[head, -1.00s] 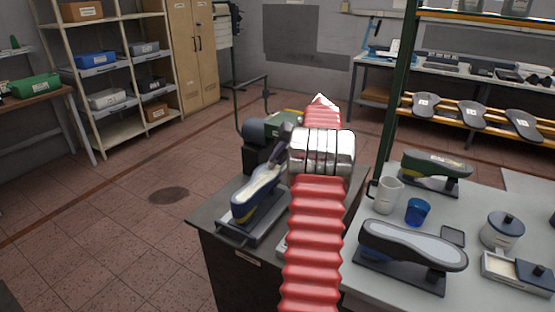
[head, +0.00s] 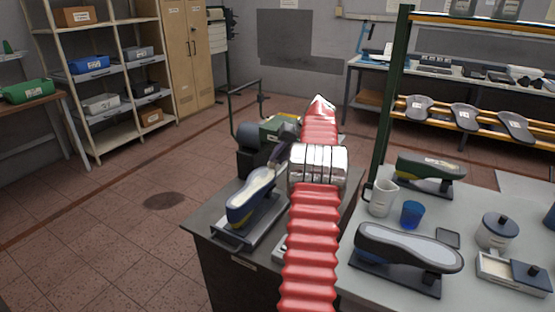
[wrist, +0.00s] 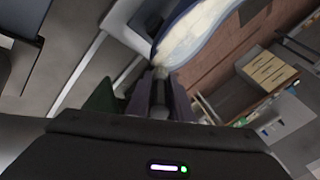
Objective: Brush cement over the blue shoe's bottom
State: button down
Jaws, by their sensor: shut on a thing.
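The blue shoe (head: 238,213) sits bottom up on a stand on the dark bench, left of my red arm. Its bottom shows a cream area with a paler bluish-grey border; the wrist view shows this bottom close up (wrist: 192,32). My gripper (wrist: 160,97) is shut on a slim thing, apparently the brush (wrist: 160,73), whose tip is at the shoe's edge in that view. Whether it touches cannot be told. In the head view my dark gripper (head: 282,150) is just above the shoe's far end, partly behind my arm.
On the grey table at right stand a grey-soled shoe (head: 408,247), a green shoe (head: 430,170), a white jug (head: 382,197), a blue cup (head: 412,214) and a lidded pot (head: 497,231). A green post (head: 390,110) rises behind. Open floor lies left.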

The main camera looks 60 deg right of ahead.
jog(key=shift+w+a+r, duration=0.1)
jog(key=shift+w, duration=0.55)
jog(key=shift+a, duration=0.25)
jog(key=shift+s+a, duration=0.15)
jog(key=shift+a, duration=1.4)
jog(key=shift+s+a, duration=0.2)
jog(key=shift+a, duration=1.65)
